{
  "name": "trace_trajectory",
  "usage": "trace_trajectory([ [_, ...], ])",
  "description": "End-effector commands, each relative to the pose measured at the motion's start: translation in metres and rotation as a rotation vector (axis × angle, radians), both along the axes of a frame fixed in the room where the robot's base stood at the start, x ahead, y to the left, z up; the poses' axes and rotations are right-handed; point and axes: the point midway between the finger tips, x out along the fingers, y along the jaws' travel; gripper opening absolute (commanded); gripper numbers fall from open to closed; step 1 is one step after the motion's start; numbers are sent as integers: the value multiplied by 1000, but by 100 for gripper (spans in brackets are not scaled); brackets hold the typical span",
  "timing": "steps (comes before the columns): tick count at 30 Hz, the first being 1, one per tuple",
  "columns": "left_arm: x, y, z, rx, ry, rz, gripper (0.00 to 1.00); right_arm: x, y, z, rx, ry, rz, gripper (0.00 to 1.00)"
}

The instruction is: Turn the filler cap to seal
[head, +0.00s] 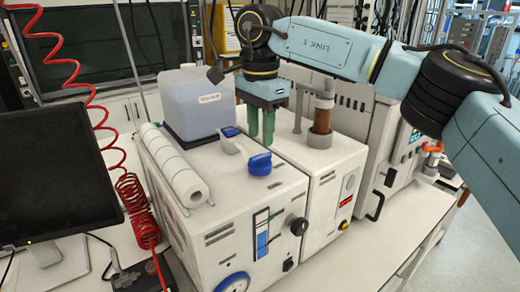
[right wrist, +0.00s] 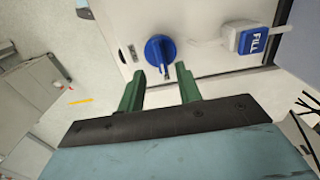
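A round blue cap (head: 260,163) with a raised grip bar sits on top of the white machine (head: 225,200). It also shows in the right wrist view (right wrist: 158,52), just beyond my fingertips. A smaller blue block marked FILL (right wrist: 252,40) stands beside it on a white fitting; in the head view this block (head: 230,132) is behind and left of the cap. My right gripper (head: 261,140) points down with green fingers apart and empty, and shows in the right wrist view (right wrist: 159,78). It appears above the cap, not touching it. My left gripper is out of view.
A translucent jug (head: 195,100) stands behind the cap and a white paper roll (head: 175,165) lies to its left. A brown-filled column (head: 322,110) stands right of my gripper. A monitor (head: 55,170) and a red coiled hose (head: 135,195) are at left.

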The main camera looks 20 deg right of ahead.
Motion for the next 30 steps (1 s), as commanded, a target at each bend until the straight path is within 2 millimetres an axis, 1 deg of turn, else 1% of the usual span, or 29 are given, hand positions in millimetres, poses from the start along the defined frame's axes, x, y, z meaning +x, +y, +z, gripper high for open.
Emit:
trace_trajectory([
  [1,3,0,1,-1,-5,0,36,0,-1,-10,-1,4,0,35],
  [3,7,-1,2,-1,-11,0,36,0,0,-22,0,3,1,35],
  [6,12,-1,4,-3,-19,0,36,0,0,-35,0,1,1,35],
  [9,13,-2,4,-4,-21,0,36,0,0,-45,1,0,0,35],
  [13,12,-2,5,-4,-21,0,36,0,0,-50,1,-1,0,35],
  [20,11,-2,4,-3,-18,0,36,0,0,-50,1,-1,0,35],
  [23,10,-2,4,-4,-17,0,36,0,0,-50,1,-1,0,24],
  [28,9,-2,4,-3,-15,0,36,0,0,-50,1,-1,0,2],
  [30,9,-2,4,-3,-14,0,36,0,0,-50,1,-1,0,0],
])
